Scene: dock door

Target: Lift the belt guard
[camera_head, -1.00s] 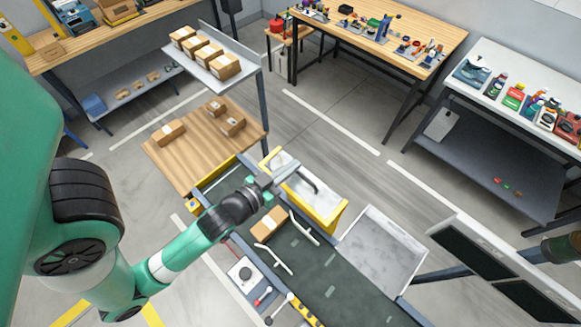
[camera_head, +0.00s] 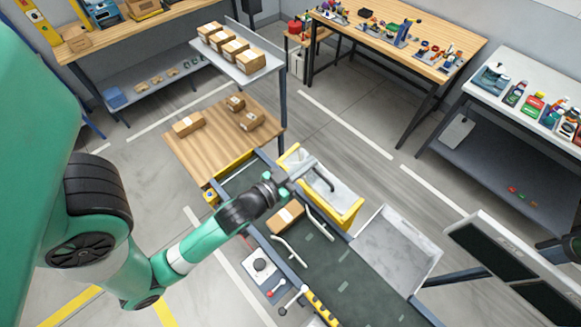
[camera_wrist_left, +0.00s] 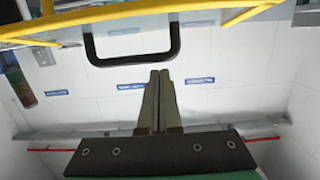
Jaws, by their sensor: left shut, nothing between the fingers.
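My left gripper (camera_head: 311,165) is beside the handle in the head view. In the wrist view its fingers (camera_wrist_left: 159,73) are shut and empty, with their tips close to the handle's lower right corner. Contact cannot be told.
A carton (camera_head: 285,216) lies on the dark belt (camera_head: 345,272) beside white curved rails. A grey tray (camera_head: 398,250) is right of the guard. A wooden table (camera_head: 215,158) with cartons stands beyond the conveyor. Monitors (camera_head: 510,265) stand at the lower right.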

